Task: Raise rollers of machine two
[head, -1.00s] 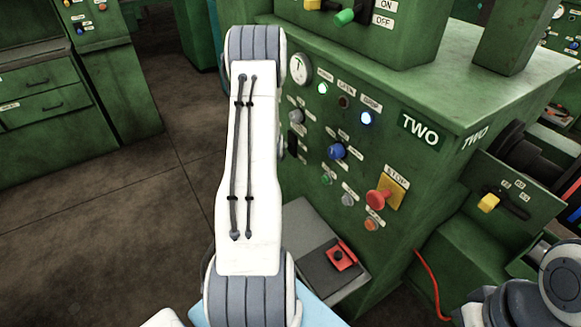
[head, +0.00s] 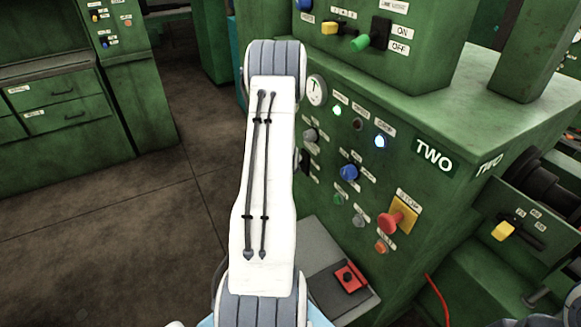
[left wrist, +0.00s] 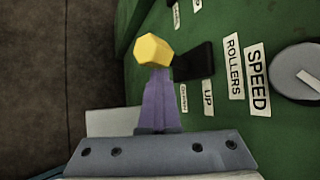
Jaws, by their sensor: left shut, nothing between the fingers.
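Machine two (head: 440,122) is a green cabinet marked TWO. In the left wrist view, a yellow hexagonal lever knob (left wrist: 153,50) stands out from a black switch plate (left wrist: 194,62) on the green panel. Sideways labels beside it read ROLLERS (left wrist: 233,67) and UP (left wrist: 208,97); a smaller label is blurred. My left gripper (left wrist: 156,74) has its purple fingers shut and empty, their tips right at the knob; I cannot tell whether they touch. In the head view, my left arm hides this gripper and the yellow knob. My right gripper is out of view.
A grey dial (left wrist: 304,74) sits by the SPEED label. The front panel also has a blue knob (head: 348,172), lit lamps and a red stop button (head: 392,222). A grey box with a red switch (head: 350,277) stands below. Floor is clear at left.

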